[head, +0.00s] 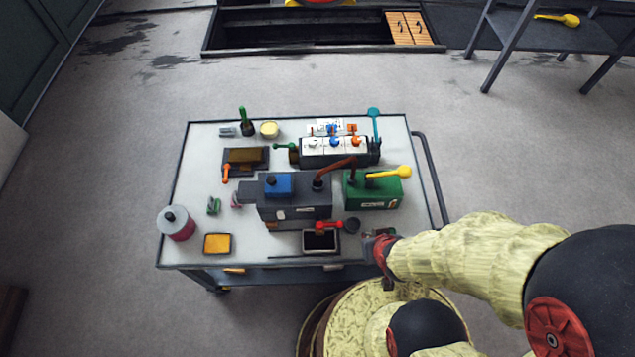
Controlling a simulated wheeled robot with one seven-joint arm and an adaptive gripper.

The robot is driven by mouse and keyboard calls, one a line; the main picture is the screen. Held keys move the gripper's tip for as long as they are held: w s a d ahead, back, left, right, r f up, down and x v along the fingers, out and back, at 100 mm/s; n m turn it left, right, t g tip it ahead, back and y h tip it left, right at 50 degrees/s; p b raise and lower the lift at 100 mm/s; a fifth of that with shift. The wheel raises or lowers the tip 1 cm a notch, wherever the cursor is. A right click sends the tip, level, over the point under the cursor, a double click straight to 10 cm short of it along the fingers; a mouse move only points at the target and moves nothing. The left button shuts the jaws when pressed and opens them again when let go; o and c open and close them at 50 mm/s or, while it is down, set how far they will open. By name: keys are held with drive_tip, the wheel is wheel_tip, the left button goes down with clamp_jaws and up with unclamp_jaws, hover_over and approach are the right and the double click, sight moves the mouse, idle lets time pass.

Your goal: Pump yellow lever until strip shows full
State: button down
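The yellow lever (390,173) lies nearly level on top of a green box (368,193) at the right side of the trolley, its thick end pointing right. A small pale label shows low on the green box's front; it is too small to read, and I cannot make out a strip or its level. A brown hose (336,168) runs from the green box to a dark grey box with a blue top. My gripper (376,250) is near the trolley's front right corner, nearer to me than the lever and apart from it. Its fingers are too small and dark to tell open from shut.
The grey trolley (190,190) also carries a row of colored valves (335,145), a red lever (329,225) over a dark tray, a red-and-grey can (176,223) and a yellow sponge-like block (217,244). A handrail (431,180) edges its right side. Floor around is open; a pit lies behind.

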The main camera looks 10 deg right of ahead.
drive_tip(key=shift+f+b, duration=1.05)
drive_tip(key=shift+f, duration=0.5)
idle(0.6)
idle(0.4)
wheel_tip(320, 180, up, 12)
drive_tip(key=p, duration=1.1)
drive_tip(key=shift+r, duration=0.2)
drive_tip(key=shift+f, duration=0.1)
idle(0.5)
wheel_tip(320, 180, down, 8)
drive_tip(key=b, duration=0.7)
drive_tip(key=shift+f+b, duration=0.15)
drive_tip(key=shift+b, duration=0.2)
idle(0.4)
drive_tip(key=shift+f+b, duration=0.75)
idle(0.4)
